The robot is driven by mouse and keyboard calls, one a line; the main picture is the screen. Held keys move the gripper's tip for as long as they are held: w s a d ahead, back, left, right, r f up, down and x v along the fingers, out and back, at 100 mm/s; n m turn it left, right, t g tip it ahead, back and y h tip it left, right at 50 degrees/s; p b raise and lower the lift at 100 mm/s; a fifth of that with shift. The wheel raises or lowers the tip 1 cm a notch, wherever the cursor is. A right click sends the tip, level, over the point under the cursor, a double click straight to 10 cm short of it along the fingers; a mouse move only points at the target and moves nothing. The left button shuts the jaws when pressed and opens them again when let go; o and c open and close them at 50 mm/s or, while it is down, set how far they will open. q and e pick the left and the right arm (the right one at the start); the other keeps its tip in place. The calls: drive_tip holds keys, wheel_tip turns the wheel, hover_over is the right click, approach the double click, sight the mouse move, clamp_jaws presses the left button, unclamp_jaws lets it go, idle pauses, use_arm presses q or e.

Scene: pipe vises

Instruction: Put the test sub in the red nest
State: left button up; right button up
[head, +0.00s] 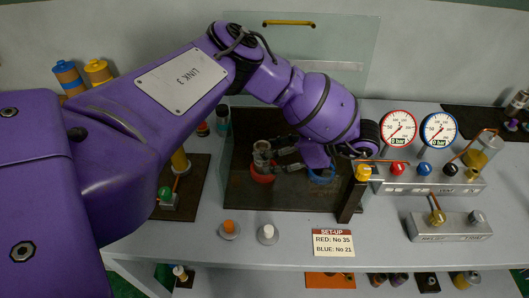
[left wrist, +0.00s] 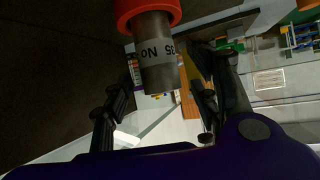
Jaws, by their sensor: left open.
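The test sub (head: 262,152) is a grey metal cylinder standing in the red nest (head: 262,178) on the dark mat. In the left wrist view, the sub (left wrist: 156,52) carries a label reading "No 35", upside down in the picture, and its end is inside the red ring (left wrist: 147,11). My left gripper (head: 281,158) is open just right of the sub in the head view. In the wrist view its fingers (left wrist: 160,105) are spread, with the sub beyond and between them; no grip shows. The blue nest (head: 321,176) is partly hidden by my arm. My right gripper is not in view.
A clear screen (head: 345,50) with a yellow handle stands behind the mat. A panel with two gauges (head: 398,130) and coloured knobs is right. A sign (head: 333,243) reads RED No 35, BLUE No 21. Orange (head: 229,228) and white (head: 268,233) plugs stand in front.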

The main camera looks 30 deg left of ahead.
use_arm(q)
drive_tip(key=v, duration=0.9)
